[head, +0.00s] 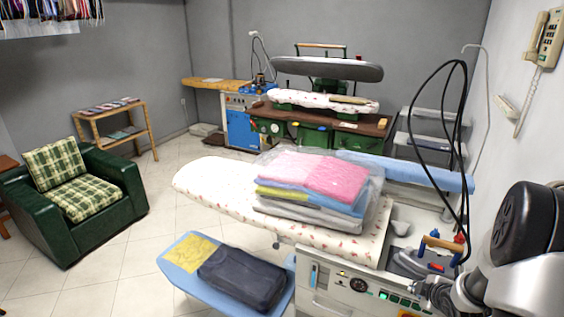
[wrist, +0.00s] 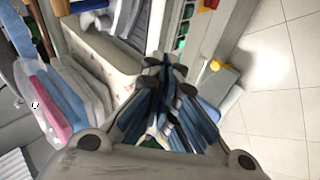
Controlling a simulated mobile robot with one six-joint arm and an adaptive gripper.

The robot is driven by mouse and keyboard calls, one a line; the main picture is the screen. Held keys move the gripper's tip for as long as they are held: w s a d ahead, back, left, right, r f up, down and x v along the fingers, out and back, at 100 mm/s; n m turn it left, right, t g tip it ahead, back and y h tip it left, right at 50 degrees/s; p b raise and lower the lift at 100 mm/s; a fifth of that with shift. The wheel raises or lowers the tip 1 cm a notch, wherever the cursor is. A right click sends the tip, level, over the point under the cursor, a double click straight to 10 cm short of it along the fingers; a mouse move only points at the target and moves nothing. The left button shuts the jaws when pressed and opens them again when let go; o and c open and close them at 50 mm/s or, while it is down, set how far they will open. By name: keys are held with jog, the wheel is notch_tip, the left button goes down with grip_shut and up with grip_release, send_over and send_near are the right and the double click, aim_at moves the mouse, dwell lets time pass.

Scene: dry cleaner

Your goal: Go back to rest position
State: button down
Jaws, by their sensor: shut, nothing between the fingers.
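My gripper (wrist: 165,68) shows in the wrist view with its blue and dark fingers drawn together, holding nothing. In the head view my arm is at the lower right, in front of the ironing station (head: 345,285), and I cannot make out the fingers there. In the wrist view the gripper hangs over the station's front side, with the folded laundry (wrist: 65,95) to its left. The fingers hide part of what lies below them.
A padded ironing board (head: 215,180) carries a plastic-wrapped laundry stack (head: 315,185). A blue lower board (head: 180,265) holds dark folded cloth (head: 245,275). A black cable (head: 467,110) hangs near the right wall. A green armchair (head: 115,175) stands left; tiled floor between is clear.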

jog(key=s+a+r+m+g+h, duration=0.1)
jog(key=s+a+r+m, duration=0.2)
jog(key=a+r, duration=0.45)
jog(key=s+a+r+m+g, duration=0.1)
jog(key=s+a+r+m, duration=0.25)
jog(key=r, duration=0.75)
jog(key=s+a+r+m+g+y, duration=0.1)
jog(key=s+a+r+m, duration=0.1)
jog(key=s+a, duration=0.7)
jog(key=s+a+r+m+y, duration=0.2)
jog(key=s+a+r+m, duration=0.1)
jog(key=s+a, duration=0.6)
jog(key=shift+s+r+g, duration=0.4)
jog(key=shift+s+r, duration=0.1)
jog(key=shift+s, duration=0.7)
